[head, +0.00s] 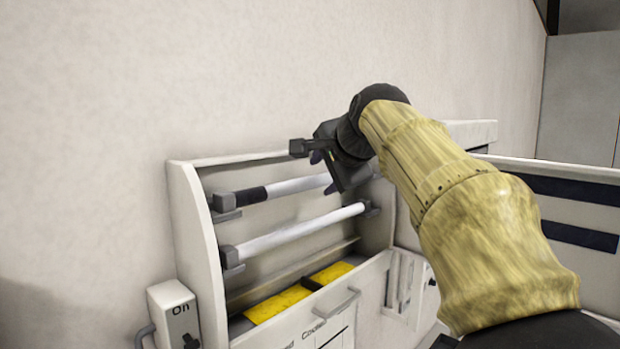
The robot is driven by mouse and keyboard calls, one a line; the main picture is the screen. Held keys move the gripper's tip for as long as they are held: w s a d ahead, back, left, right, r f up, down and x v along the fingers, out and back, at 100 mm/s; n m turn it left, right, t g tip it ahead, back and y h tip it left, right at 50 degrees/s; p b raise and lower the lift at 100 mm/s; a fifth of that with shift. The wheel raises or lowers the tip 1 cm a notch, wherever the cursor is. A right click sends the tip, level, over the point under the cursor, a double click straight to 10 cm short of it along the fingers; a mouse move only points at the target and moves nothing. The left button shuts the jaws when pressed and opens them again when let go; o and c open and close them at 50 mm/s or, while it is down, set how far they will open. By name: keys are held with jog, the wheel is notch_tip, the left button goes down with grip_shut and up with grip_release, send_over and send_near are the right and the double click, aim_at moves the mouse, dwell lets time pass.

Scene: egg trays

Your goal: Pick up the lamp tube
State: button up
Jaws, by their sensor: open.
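Two lamp tubes are mounted in a white open-fronted cabinet (203,240) in the head view. The upper lamp tube (297,186) is white with a dark band near its left end, and its right end is hidden behind my gripper. The lower lamp tube (300,231) is plain white and sits between two grey end holders. My gripper (323,172) is open, at the upper tube's right part, with its dark fingers pointing down and left. I cannot tell whether it touches the tube.
Yellow pads (279,305) lie in the cabinet's bottom, behind a front panel with a handle (337,303). A wall (120,90) rises close behind. White panels with dark stripes (570,188) are at the right.

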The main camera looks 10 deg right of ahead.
aim_at(320, 178)
jog(key=shift+p+x, duration=0.4)
jog(key=shift+x, duration=1.15)
jog(key=shift+s, duration=0.1)
jog(key=shift+s, duration=0.1)
jog(key=c, duration=0.9)
